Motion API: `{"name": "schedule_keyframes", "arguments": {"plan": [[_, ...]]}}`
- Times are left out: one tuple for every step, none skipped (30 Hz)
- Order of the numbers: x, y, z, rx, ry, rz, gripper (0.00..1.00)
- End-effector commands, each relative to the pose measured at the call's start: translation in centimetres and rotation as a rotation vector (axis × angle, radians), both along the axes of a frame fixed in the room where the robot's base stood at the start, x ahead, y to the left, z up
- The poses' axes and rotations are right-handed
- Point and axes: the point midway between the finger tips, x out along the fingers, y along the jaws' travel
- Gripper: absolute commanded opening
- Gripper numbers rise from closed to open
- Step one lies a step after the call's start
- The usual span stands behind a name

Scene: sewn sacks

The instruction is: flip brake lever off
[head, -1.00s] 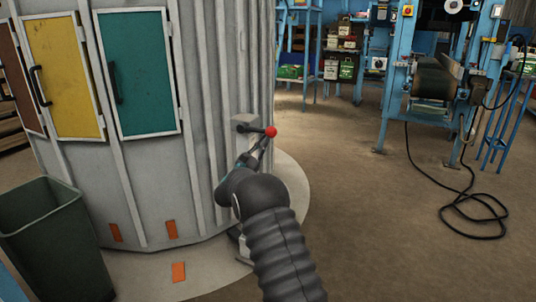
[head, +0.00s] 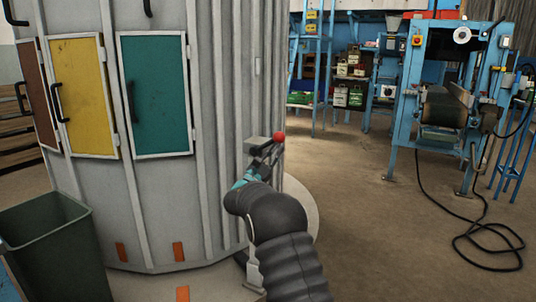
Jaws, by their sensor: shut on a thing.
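The brake lever has a red ball knob (head: 279,137) at its end. It is mounted by a small grey box (head: 257,142) on the right side of the large grey ribbed drum (head: 222,110). My gripper (head: 269,156) is at the lever, just below and left of the knob, with its fingers shut on the lever. The fingers and my arm hide most of the lever's shaft, so its exact angle is hard to tell.
Brown, yellow (head: 82,95) and teal (head: 154,92) panels with black handles are on the drum. A dark green bin (head: 50,245) stands at lower left. A blue machine frame (head: 405,110) and a black cable (head: 455,215) are at right. The floor between is open.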

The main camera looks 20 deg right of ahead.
Motion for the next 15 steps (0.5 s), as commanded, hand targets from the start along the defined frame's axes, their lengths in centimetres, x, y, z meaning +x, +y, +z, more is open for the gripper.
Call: {"name": "schedule_keyframes", "arguments": {"plan": [[-0.5,-1.5,1.1,0.006,-0.022,-0.023,0.00],[-0.5,-1.5,1.2,0.006,-0.022,-0.023,0.00],[-0.5,-1.6,1.2,0.007,-0.022,-0.023,0.00],[-0.5,-1.6,1.2,0.007,-0.023,-0.023,0.00],[-0.5,-1.7,1.2,0.007,-0.023,-0.023,0.00],[-0.5,-1.7,1.2,0.008,-0.023,-0.024,0.00],[-0.5,-1.7,1.2,0.008,-0.023,-0.024,0.00],[-0.5,-1.7,1.1,0.008,-0.022,-0.022,0.00],[-0.4,-1.6,1.1,0.007,-0.021,-0.021,0.00],[-0.4,-1.2,1.0,0.006,-0.020,-0.018,0.00],[-0.4,-0.8,1.0,0.003,-0.018,-0.015,0.00],[-0.3,-0.3,0.8,-0.002,-0.016,-0.011,0.00],[-0.3,0.1,0.7,-0.004,-0.015,-0.009,0.00],[-0.3,0.3,0.5,-0.005,-0.015,-0.007,0.00],[-0.4,0.3,0.1,-0.007,-0.015,-0.007,0.00]]}}
